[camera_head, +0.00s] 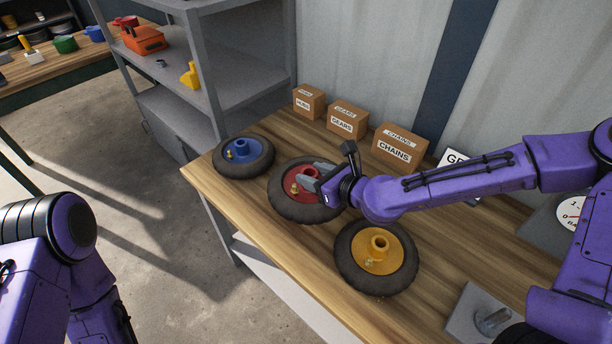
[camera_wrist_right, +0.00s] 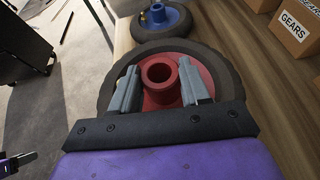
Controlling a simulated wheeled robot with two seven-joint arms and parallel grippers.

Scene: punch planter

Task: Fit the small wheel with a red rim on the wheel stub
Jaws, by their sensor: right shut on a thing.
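The wheel with a red rim (camera_head: 297,205) lies flat on the workbench between a blue-rimmed and a yellow-rimmed wheel. In the right wrist view its red hub (camera_wrist_right: 158,82) stands up between my fingers. My right gripper (camera_head: 318,180) is shut on this hub, one finger on each side, and the wheel appears to rest on the bench. A grey plate with a metal stub (camera_head: 491,319), seemingly the wheel stub, is at the lower right, partly cut off. My left arm is at the lower left; what seems to be my left gripper (camera_wrist_right: 18,161) shows small at the wrist view's edge, its opening unclear.
The blue-rimmed wheel (camera_head: 242,151) and yellow-rimmed wheel (camera_head: 378,254) lie close on either side. Cardboard boxes (camera_head: 347,120) line the wall behind. A grey shelf (camera_head: 165,70) stands beyond the bench's left end. Bare bench (camera_head: 440,235) lies between the yellow-rimmed wheel and my right arm.

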